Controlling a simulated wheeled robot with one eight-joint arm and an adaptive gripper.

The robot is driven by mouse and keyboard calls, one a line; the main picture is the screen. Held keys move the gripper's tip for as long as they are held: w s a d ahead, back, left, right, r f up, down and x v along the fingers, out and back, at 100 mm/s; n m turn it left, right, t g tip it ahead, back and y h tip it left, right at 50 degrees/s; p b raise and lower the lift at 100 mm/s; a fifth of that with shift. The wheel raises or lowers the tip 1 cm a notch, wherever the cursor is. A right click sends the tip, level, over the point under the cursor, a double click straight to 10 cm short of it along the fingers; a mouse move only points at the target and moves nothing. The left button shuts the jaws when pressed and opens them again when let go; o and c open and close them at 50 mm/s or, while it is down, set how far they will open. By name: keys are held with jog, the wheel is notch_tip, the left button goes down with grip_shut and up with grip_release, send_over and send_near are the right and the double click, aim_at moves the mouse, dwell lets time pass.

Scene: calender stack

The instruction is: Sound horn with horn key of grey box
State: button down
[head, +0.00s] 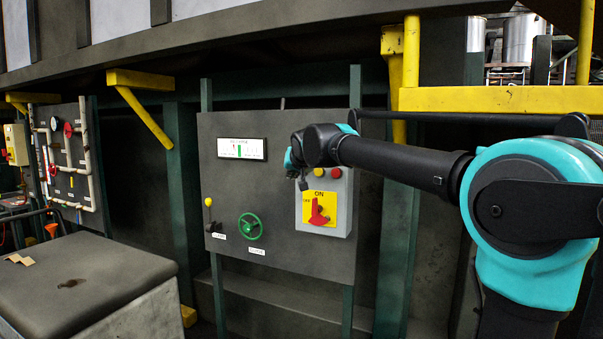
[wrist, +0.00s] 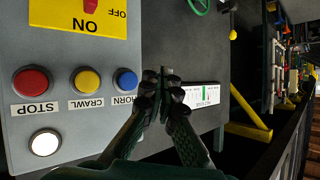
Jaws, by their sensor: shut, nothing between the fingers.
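The grey box (head: 346,205) is mounted on the right part of a dark panel in the head view. It fills the left of the wrist view (wrist: 60,130), which appears upside down for the upper labels. The horn key is a round blue button (wrist: 125,80) at the right end of a row, above a partly hidden HORN label. My gripper (wrist: 163,76) is shut and empty, its tips just to the right of the horn key. I cannot tell its distance from the box face. In the head view my gripper (head: 303,184) is small and dark, before the box's upper left.
The box also has a red STOP button (wrist: 31,81), a yellow CRAWL button (wrist: 87,81), a white lamp-like button (wrist: 45,142) and a red ON/OFF switch (head: 318,212). A green handwheel (head: 250,226) and white gauge (head: 242,149) are on the panel. A dark cabinet (head: 80,265) stands left.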

jog(key=shift+w+d, duration=0.3)
jog(key=shift+w, duration=0.45)
jog(key=shift+w+d, duration=0.25)
jog(key=shift+w, duration=0.5)
jog(key=shift+w+d, duration=0.3)
jog(key=shift+w, duration=0.45)
jog(key=shift+w+d, duration=0.15)
jog(key=shift+w, duration=0.2)
jog(key=shift+w+d, duration=0.15)
jog(key=shift+w, duration=0.4)
dwell(0.5)
jog(key=shift+s, duration=0.1)
jog(key=shift+s+a, duration=0.3)
jog(key=shift+s, duration=0.55)
jog(key=s, duration=0.1)
jog(key=s+a, duration=0.1)
jog(key=s, duration=0.2)
jog(key=shift+s+a, duration=0.35)
